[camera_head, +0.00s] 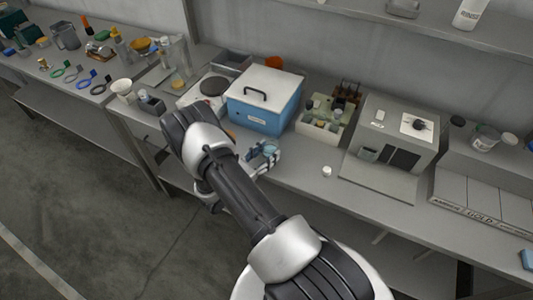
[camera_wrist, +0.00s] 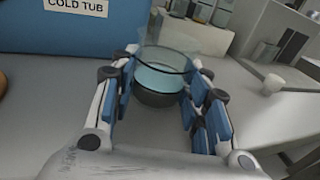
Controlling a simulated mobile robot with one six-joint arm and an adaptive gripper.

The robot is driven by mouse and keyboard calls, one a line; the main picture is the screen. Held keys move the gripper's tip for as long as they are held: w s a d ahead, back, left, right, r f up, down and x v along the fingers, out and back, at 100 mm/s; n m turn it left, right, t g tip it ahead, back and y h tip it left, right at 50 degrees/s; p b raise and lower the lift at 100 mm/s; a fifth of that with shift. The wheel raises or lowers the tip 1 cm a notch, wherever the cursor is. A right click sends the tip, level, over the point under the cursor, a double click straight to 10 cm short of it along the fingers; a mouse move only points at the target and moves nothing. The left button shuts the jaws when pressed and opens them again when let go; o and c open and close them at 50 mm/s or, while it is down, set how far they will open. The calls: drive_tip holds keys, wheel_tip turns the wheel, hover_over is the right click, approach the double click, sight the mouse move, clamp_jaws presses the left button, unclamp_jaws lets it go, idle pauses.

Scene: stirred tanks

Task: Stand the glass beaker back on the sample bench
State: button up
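The glass beaker (camera_wrist: 162,78) is clear, with pale blue contents and a dark lower part, and it looks upright in the wrist view. My gripper (camera_wrist: 163,85) has its blue-padded fingers on both sides of it, seemingly touching the glass. In the head view my gripper (camera_head: 266,155) is at the front part of the sample bench (camera_head: 300,172), in front of the blue tub, with the beaker (camera_head: 271,149) small between its fingers. Whether the beaker's base touches the bench is not clear.
A blue cold tub (camera_head: 262,115) with a white lid stands just behind my gripper. A rack of bottles (camera_head: 322,125) and a grey instrument (camera_head: 395,140) stand to its right. A small white cap (camera_head: 327,171) lies on the bench, with clear surface between it and my gripper.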

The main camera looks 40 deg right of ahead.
drive_tip(key=o, duration=0.4)
drive_tip(key=shift+r, duration=0.25)
drive_tip(key=s+a+p, duration=0.1)
drive_tip(key=a+p, duration=0.1)
drive_tip(key=a, duration=1)
drive_tip(key=s+a+r+m+g+y, duration=0.1)
drive_tip(key=s+r+m+g+y, duration=0.4)
drive_tip(key=r, duration=0.6)
drive_tip(key=s+a+r+m+g+y, duration=0.1)
drive_tip(key=s+r+m+y, duration=0.15)
drive_tip(key=r+m, duration=0.55)
drive_tip(key=s+a+r+m+t+y, duration=0.2)
drive_tip(key=s+a+r+t+y, duration=0.1)
drive_tip(key=s+a+r, duration=0.1)
drive_tip(key=s+a+r+m+t+y, duration=0.2)
drive_tip(key=s+a+r+y, duration=0.1)
drive_tip(key=s+a+r, duration=0.1)
drive_tip(key=s+a+r+m+t+y, duration=0.2)
drive_tip(key=s+a+r+t+y, duration=0.1)
drive_tip(key=r, duration=0.3)
drive_tip(key=shift+s+a+r+t+y, duration=0.15)
drive_tip(key=shift+s+a+t+y, duration=0.2)
drive_tip(key=shift+s+a, duration=0.4)
